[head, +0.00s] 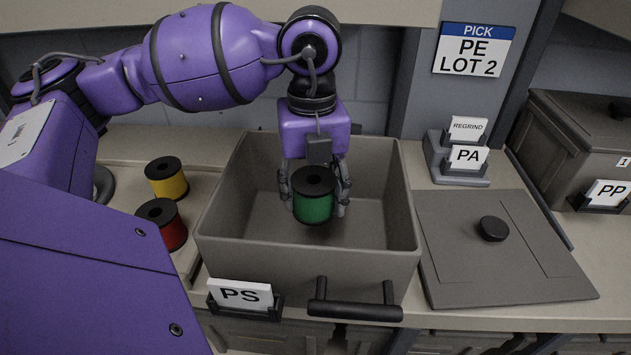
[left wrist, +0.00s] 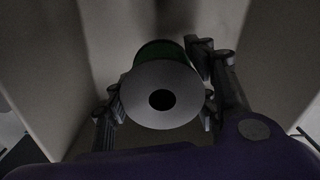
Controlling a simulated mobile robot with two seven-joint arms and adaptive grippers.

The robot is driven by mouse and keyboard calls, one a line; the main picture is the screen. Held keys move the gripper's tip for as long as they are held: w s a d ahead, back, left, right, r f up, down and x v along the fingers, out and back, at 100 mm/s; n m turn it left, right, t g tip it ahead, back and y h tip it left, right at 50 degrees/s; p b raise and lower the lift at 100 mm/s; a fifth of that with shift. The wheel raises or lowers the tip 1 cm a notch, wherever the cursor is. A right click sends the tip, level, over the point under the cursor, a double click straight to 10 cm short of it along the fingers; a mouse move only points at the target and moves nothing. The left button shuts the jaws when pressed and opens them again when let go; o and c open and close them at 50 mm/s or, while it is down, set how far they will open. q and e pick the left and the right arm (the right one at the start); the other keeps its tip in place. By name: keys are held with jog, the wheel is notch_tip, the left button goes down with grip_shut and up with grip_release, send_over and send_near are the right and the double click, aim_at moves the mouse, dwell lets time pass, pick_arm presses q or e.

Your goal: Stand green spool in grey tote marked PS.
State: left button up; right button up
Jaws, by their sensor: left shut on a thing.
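The green spool (head: 313,207) has black end discs and is upright between the fingers of my left gripper (head: 314,190). The gripper is shut on it and points down inside the open grey tote marked PS (head: 410,225). In the left wrist view the spool's end disc (left wrist: 140,92) with its dark centre hole faces the camera, with the fingers (left wrist: 160,105) on both sides. I cannot tell whether the spool's lower end touches the tote floor. The PS card (head: 240,294) is on the tote's front, left of its black handle. My right gripper is not in view.
A yellow spool (head: 166,178) and a red spool (head: 163,224) stand left of the tote. A grey lid (head: 500,258) with a black knob lies to the right. Behind it is a card holder (head: 458,175) marked PA. A closed tote marked PP (head: 570,140) is at far right.

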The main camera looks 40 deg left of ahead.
pick_arm(q)
notch_tip(320, 180, down, 4)
jog(key=shift+f+b, duration=0.25)
jog(key=shift+b, duration=0.8)
jog(key=shift+f, duration=0.35)
jog(key=shift+f+b, duration=0.35)
jog(key=shift+b, duration=0.05)
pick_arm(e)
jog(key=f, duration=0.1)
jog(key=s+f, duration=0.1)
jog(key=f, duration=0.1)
pick_arm(q)
jog(key=shift+f, duration=0.2)
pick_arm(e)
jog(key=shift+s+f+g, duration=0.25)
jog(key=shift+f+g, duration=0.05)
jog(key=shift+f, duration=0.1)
pick_arm(q)
jog(key=shift+f, duration=0.1)
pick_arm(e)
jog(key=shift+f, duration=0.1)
pick_arm(q)
jog(key=shift+f+b, duration=0.95)
jog(key=shift+f, duration=0.1)
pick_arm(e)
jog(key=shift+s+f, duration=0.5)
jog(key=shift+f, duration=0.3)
pick_arm(q)
jog(key=o, duration=1.3)
